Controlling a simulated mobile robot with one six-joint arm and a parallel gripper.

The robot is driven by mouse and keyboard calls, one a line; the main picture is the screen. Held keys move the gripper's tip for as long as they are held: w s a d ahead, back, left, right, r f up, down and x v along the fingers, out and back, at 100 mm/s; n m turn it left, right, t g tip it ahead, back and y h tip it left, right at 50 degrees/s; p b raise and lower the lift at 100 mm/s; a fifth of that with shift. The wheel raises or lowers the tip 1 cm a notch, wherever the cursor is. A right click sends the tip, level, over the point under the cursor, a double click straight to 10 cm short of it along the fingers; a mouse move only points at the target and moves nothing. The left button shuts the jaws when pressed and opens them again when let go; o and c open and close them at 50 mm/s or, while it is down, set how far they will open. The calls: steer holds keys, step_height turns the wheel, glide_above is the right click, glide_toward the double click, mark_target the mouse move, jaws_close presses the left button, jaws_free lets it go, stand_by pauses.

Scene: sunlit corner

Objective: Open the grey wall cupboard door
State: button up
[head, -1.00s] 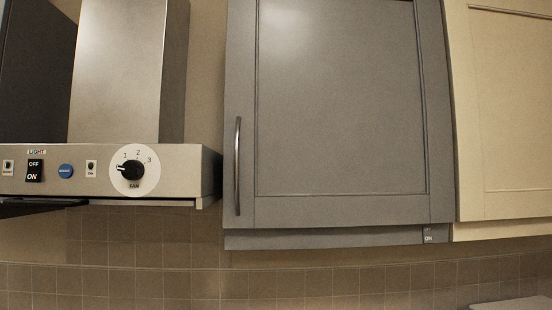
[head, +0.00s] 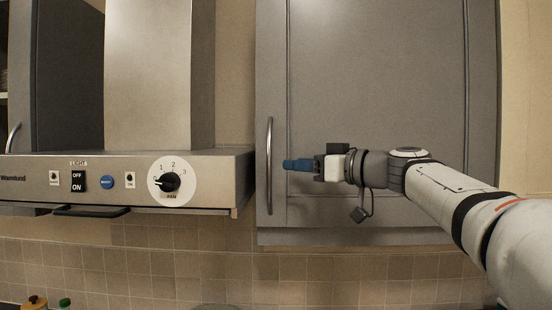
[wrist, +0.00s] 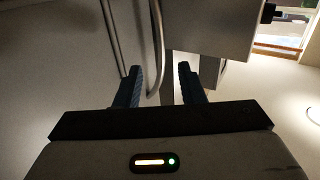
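The grey wall cupboard door (head: 390,70) is shut in the head view, with a vertical metal bar handle (head: 269,165) along its left edge. My gripper (head: 286,164) is in front of the door, its blue fingertips just right of the handle in the picture. In the wrist view my gripper (wrist: 163,85) is open, its two blue fingers apart.
A steel cooker hood (head: 125,180) with switches and a fan knob (head: 170,181) stands close to the left of the handle. A dark grey panel (head: 68,80) with a handle is further left. Tiled wall (head: 340,275) lies below.

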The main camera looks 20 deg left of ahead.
mark_target(271, 163)
steer(key=p+x, duration=0.2)
steer(key=x, duration=0.3)
steer(key=shift+w+a+r, duration=0.1)
steer(key=shift+a, duration=0.1)
steer(key=shift+w+a+p, duration=0.15)
steer(key=shift+a+p, duration=0.15)
steer(key=shift+a, duration=0.1)
steer(key=shift+c, duration=0.3)
jaws_close()
